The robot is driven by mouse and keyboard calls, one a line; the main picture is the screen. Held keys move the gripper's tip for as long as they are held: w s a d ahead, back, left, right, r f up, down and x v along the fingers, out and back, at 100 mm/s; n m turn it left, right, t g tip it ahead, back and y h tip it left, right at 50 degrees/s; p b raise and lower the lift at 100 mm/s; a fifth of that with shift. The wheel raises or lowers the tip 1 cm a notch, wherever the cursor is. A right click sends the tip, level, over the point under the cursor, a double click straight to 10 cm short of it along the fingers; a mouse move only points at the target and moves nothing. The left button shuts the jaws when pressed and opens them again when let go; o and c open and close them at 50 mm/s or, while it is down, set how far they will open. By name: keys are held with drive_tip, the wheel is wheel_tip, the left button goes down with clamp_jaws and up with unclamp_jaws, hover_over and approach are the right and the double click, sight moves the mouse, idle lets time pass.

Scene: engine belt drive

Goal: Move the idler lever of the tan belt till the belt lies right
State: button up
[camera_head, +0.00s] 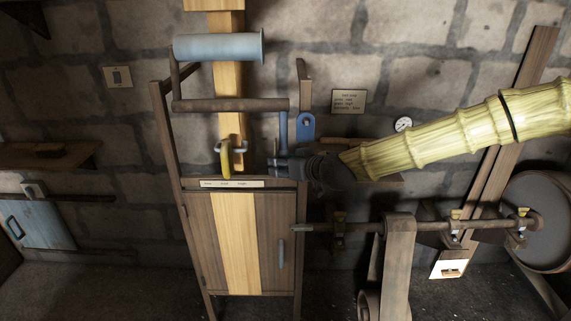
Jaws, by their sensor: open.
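A tan belt or band (231,85) runs straight down behind a blue-grey roller (218,47) and a brown bar (230,104). Its lower end is near a metal bracket with a yellow curved piece (226,163). A narrow blue upright lever (283,130) stands below the bar's right end. I cannot tell for sure which piece is the idler lever. My gripper (274,167), dark and open, points left from the end of my yellow arm, close to the foot of the blue lever. Whether it touches the lever is hidden by the small size.
A wooden cabinet (200,240) with a pale middle strip stands below. A blue plate with a hole (305,127) is right of the lever. A horizontal shaft (360,228) carries a brown belt (398,265) at right. A sign (349,102) and a gauge (403,124) hang on the stone wall.

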drive_tip(key=shift+w+a, duration=0.1)
clamp_jaws()
drive_tip(key=shift+s+r+p, duration=0.3)
drive_tip(key=shift+s+p, duration=0.05)
drive_tip(key=shift+p, duration=0.45)
drive_tip(key=shift+s+r+g+p, duration=0.2)
drive_tip(key=shift+s+g+p, duration=0.4)
drive_tip(key=shift+p, duration=0.25)
drive_tip(key=shift+s+m+g+h+p, duration=0.3)
drive_tip(key=shift+s+m+g+p, duration=0.2)
drive_tip(key=shift+s+p, duration=0.25)
